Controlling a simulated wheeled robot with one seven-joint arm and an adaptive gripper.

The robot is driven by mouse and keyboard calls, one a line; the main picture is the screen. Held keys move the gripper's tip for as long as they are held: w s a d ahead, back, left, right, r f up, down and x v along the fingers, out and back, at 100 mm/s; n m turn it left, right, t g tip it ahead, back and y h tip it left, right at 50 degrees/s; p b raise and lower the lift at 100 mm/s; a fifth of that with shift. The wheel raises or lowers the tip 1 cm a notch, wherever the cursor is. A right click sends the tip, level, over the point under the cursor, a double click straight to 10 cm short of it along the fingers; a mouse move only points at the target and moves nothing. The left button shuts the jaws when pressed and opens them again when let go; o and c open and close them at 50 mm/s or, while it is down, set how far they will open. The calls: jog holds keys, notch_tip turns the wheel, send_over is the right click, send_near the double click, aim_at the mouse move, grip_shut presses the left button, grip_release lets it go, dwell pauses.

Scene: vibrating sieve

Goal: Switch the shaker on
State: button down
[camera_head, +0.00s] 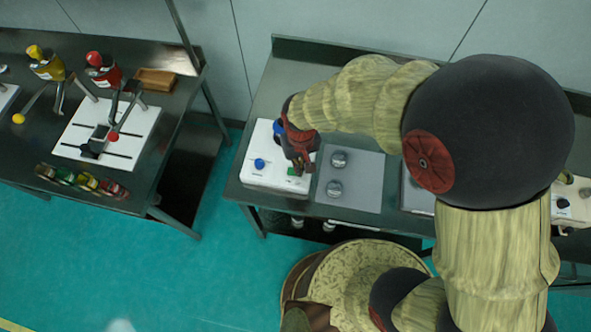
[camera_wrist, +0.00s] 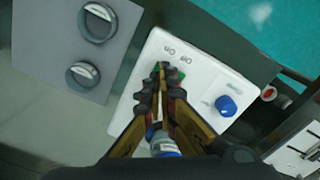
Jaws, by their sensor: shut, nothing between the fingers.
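A white control box (camera_head: 255,178) sits at the left end of the right-hand bench; it also shows in the wrist view (camera_wrist: 205,62). It carries a green switch (camera_head: 292,171), a blue knob (camera_head: 260,163) and a second blue part (camera_head: 278,128) behind. In the wrist view, On and Off lettering stands just beyond the green switch (camera_wrist: 181,75). My gripper (camera_head: 299,169) points down at the switch, shut and empty. Its fingertips (camera_wrist: 163,70) cover the middle of the switch, so its position and any contact cannot be told.
A grey plate (camera_head: 366,168) with two round metal knobs (camera_head: 339,159) (camera_head: 334,189) lies right of the box. Another bench (camera_head: 190,100) at left holds bottles and a white board (camera_head: 140,120). A gap of open floor (camera_head: 215,215) separates the benches.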

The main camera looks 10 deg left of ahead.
jog(key=shift+f+b, duration=0.6)
jog(key=shift+f, duration=0.35)
dwell(0.5)
jog(key=shift+r, duration=0.15)
jog(key=shift+r+p, duration=2.65)
jog(key=shift+r, duration=0.8)
jog(key=shift+f, duration=0.1)
jog(key=s+d+r+m+t+b, duration=0.1)
jog(key=s+d+r+t+b, duration=0.1)
jog(key=d+r, duration=0.4)
jog(key=s+d+r+m+t+b, duration=0.1)
jog(key=s+d+r+m+b, duration=0.1)
jog(key=d+r+b, duration=0.3)
jog(key=s+d+r+m+t+b, duration=0.2)
jog(key=d+r, duration=0.4)
jog(key=d, duration=0.5)
jog(key=shift+s+d+r+t+b, duration=0.35)
jog(key=shift+s+b, duration=0.4)
jog(key=shift+b, duration=0.3)
